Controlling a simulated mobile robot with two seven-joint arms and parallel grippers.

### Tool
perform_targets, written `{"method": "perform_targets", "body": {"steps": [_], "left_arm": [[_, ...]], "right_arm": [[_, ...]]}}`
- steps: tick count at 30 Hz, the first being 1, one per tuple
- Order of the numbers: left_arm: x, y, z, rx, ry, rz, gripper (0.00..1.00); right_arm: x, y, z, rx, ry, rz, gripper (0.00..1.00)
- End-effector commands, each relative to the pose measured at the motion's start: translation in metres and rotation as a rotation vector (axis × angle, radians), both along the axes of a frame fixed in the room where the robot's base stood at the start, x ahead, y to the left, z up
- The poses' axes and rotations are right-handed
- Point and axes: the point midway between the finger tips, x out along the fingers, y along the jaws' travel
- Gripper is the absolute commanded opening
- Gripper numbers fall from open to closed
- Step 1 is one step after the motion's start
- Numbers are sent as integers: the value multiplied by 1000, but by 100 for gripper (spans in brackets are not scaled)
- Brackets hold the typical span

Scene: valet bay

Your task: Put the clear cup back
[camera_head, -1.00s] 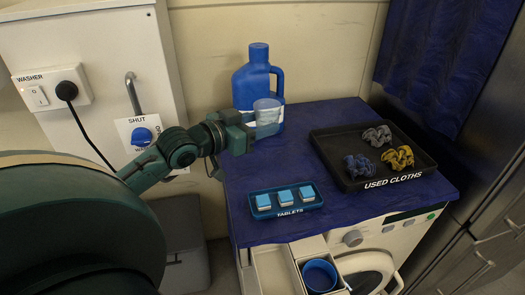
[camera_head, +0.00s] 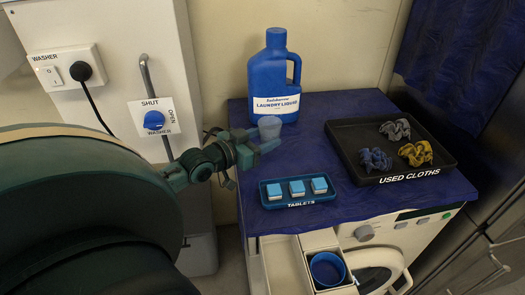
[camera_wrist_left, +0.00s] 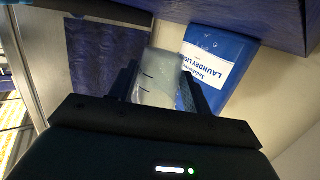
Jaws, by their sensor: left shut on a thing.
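The clear cup (camera_head: 269,127) is a small translucent cup, upright in the head view, in front of the base of the blue laundry liquid bottle (camera_head: 268,78). My left gripper (camera_head: 264,146) is shut on the cup. In the left wrist view the cup (camera_wrist_left: 158,78) sits between the two fingers, with faint marks on its side, and the bottle's label (camera_wrist_left: 213,55) shows close beyond it. I cannot tell whether the cup's base touches the blue top (camera_head: 340,205). My right gripper is not in view.
A blue tablets tray (camera_head: 301,203) lies in front of the cup. A black used cloths tray (camera_head: 368,173) with 3 cloths is at right. Below, the washer's drawer (camera_head: 312,240) is open, with a blue round compartment (camera_head: 327,270). A shut/open valve knob (camera_head: 154,120) is at left.

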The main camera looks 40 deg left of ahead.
Motion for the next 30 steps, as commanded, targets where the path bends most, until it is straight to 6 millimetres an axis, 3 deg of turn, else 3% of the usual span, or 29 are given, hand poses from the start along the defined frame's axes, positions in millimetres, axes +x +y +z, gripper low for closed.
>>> {"method": "perform_targets", "body": {"steps": [8, 21, 22, 30], "left_arm": [[0, 0, -41, 0, 3, 1, 26], [0, 0, -47, 0, 2, 1, 26], [0, 0, -46, 0, 1, 1, 51], [0, 0, -46, 0, 2, 0, 70]], "right_arm": [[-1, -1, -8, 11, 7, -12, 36], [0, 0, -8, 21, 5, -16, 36], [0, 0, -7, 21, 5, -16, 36], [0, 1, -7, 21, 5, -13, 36]]}}
